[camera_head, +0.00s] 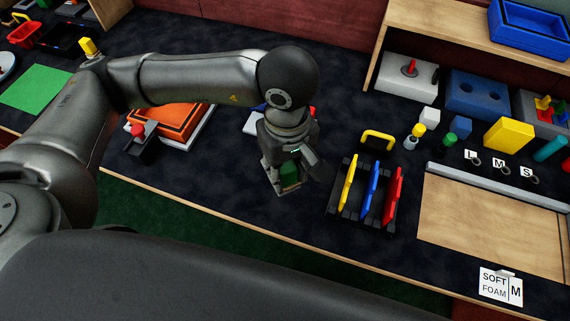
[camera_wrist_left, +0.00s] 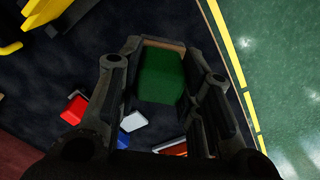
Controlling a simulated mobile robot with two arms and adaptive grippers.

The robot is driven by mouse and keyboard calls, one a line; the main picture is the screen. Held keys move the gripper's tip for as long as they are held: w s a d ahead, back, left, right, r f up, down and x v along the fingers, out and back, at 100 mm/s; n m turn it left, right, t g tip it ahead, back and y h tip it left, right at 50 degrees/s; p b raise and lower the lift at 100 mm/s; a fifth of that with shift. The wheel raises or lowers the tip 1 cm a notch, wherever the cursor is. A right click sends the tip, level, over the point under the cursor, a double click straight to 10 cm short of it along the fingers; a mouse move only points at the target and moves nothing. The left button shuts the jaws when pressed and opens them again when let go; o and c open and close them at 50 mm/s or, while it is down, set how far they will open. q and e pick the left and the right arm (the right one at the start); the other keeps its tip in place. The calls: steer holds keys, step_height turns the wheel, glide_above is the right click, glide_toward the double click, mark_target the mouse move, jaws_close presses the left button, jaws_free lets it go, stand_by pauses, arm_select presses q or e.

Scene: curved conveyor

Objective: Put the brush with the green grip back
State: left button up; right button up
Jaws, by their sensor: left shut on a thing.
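My left gripper (camera_head: 287,177) is over the dark table, left of the black rack. It is shut on a green block-like piece, which I take for the brush with the green grip (camera_head: 290,174). In the left wrist view the green grip (camera_wrist_left: 162,75) sits between the two fingers of my left gripper (camera_wrist_left: 160,85), with a tan edge at its far end. The bristles are not clear. I cannot tell whether the brush touches the table. My right gripper is not in view.
A black rack (camera_head: 345,214) holding yellow, blue and red pieces stands just right of my left gripper. A wooden board (camera_head: 490,215) lies farther right. An orange tray (camera_head: 172,124) and a black holder with a red knob (camera_head: 138,131) are left. The table's front edge is near.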

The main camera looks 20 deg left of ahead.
arm_select(q)
steer(key=w+f, duration=0.1)
steer(key=f, duration=0.1)
steer(key=w+a+f+p, duration=0.1)
steer(key=w+f, duration=0.1)
steer(key=f, duration=0.1)
steer(key=w+a+f, duration=0.1)
steer(key=w+f, duration=0.1)
steer(key=f, duration=0.1)
steer(key=shift+w+a+f+p, duration=0.15)
steer(key=shift+a+f+p, duration=0.05)
steer(key=shift+p, duration=0.15)
steer(key=shift+f, duration=0.55)
steer(key=shift+f+b, duration=0.2)
steer(key=shift+b, duration=0.1)
steer(key=o, duration=1)
steer(key=shift+r, duration=0.1)
